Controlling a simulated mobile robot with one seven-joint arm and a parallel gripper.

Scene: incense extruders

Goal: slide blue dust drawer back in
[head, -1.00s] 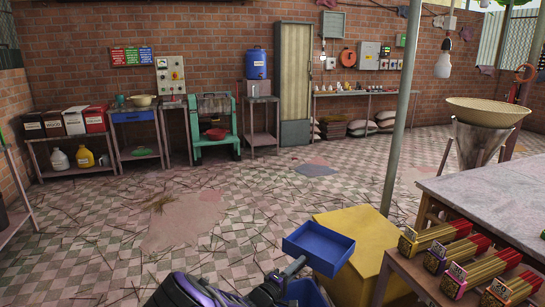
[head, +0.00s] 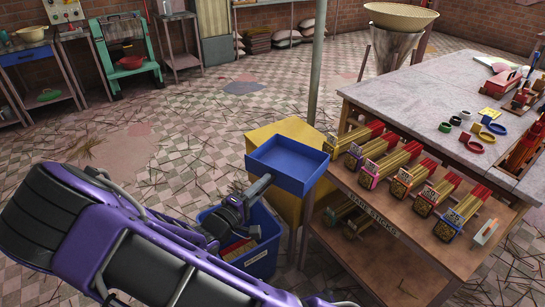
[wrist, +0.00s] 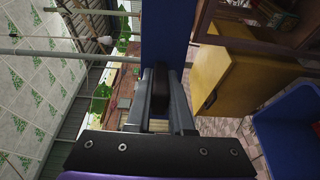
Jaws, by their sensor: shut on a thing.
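The blue dust drawer (head: 287,166) is an open, shallow, empty tray, roughly level, at the near side of the yellow cabinet (head: 262,136). My gripper (head: 258,188) is at its near-left side. In the wrist view, my gripper (wrist: 160,98) is shut on the drawer's dark handle (wrist: 160,86), and the blue drawer front (wrist: 165,35) stands beyond the fingers. The yellow cabinet (wrist: 228,75) shows to the right there. The drawer overlaps the cabinet in the head view, and I cannot tell whether any of it sits inside a slot.
A blue bin (head: 262,262) with packets stands on the floor under my gripper. A workbench (head: 440,95) is close on the right, with several incense bundles (head: 408,180) on its lower front ledge. A metal pole (head: 317,60) rises behind the cabinet.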

